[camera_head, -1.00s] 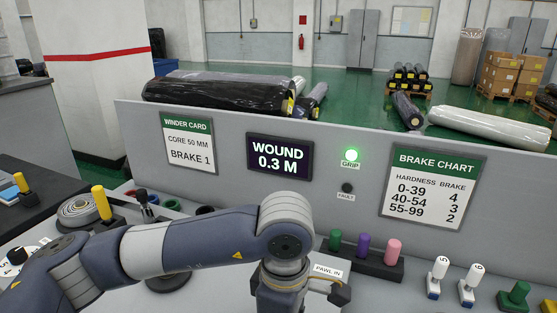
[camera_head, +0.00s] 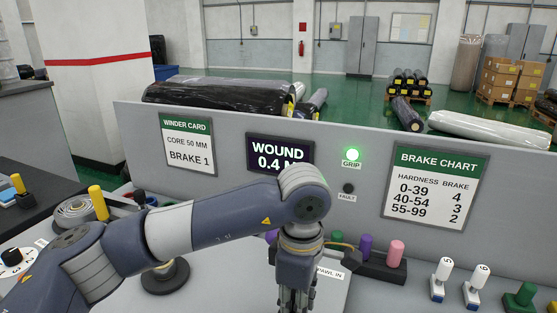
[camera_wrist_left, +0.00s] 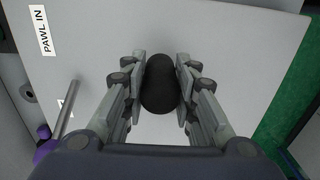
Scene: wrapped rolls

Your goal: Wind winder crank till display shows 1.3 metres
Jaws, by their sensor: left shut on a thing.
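My left gripper (camera_head: 293,300) is low in the middle of the head view. In the left wrist view the left gripper (camera_wrist_left: 162,72) is shut on a black rounded knob (camera_wrist_left: 161,88), the crank's handle. The rest of the crank is hidden. The winder display (camera_head: 278,150) on the grey panel reads WOUND 0.4, its right end covered by my arm. The green GRIP lamp (camera_head: 352,154) is lit. The FAULT lamp (camera_head: 348,188) is dark. My right gripper is in neither view.
A PAWL IN label (camera_wrist_left: 46,30) and a metal rod (camera_wrist_left: 66,110) lie left of the gripper in the wrist view. Purple (camera_head: 365,247) and pink (camera_head: 396,252) pegs stand in a dark rack. The winder card (camera_head: 187,142) and brake chart (camera_head: 434,190) hang on the panel.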

